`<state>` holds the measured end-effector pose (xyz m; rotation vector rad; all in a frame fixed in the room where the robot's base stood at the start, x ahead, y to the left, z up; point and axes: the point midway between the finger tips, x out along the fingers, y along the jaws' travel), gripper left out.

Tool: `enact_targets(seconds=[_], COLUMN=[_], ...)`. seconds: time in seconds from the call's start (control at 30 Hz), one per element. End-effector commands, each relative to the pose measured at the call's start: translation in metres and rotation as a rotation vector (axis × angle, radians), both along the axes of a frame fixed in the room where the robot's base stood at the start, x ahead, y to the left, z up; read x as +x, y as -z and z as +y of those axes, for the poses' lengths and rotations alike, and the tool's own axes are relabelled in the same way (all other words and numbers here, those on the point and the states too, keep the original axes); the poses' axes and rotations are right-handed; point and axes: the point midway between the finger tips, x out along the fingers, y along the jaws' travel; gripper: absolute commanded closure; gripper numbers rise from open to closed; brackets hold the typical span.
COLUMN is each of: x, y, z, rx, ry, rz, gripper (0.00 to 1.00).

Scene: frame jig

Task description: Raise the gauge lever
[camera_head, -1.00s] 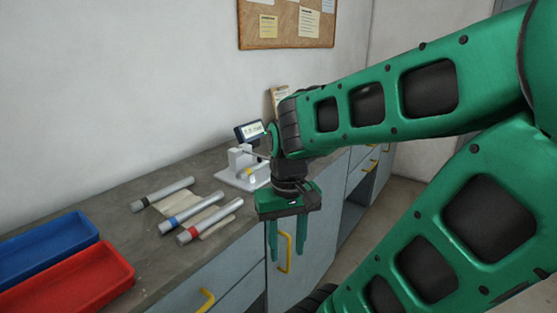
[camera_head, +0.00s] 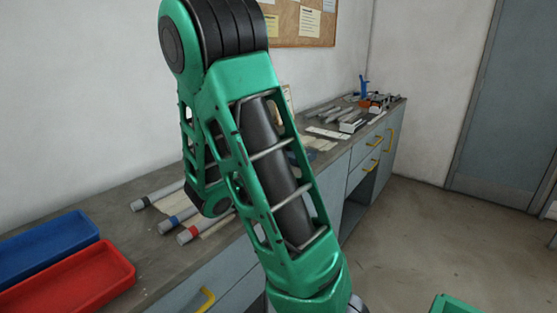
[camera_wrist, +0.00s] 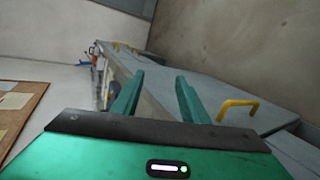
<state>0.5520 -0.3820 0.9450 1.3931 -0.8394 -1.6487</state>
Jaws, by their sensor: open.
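My gripper (camera_wrist: 159,76) shows in the wrist view with its two green fingers apart and nothing between them. The view is turned sideways, with the counter's edge and cabinet fronts beyond the fingers. In the head view my arm hides the gripper. The gauge with its small display and lever is hidden behind my arm in the head view, and I cannot make it out in the wrist view. How the lever stands cannot be told.
The counter (camera_head: 100,200) runs along the wall. A blue tray (camera_head: 45,248) and a red tray (camera_head: 70,280) stand front left, beside several grey tubes (camera_head: 163,194). Tools (camera_head: 365,103) lie at the far end. A yellow handle (camera_wrist: 238,104) juts from the cabinet.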

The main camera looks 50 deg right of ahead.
Motion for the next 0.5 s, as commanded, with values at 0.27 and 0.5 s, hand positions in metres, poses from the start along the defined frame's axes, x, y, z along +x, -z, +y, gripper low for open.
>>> enact_targets(seconds=[0.27,0.5], x=[0.077,0.110], y=[-0.040,-0.054], z=[0.006,0.020], rx=[-0.356,-0.490], ry=[-0.310,-0.427], rz=[0.250,0.347], gripper=[0.60,0.60])
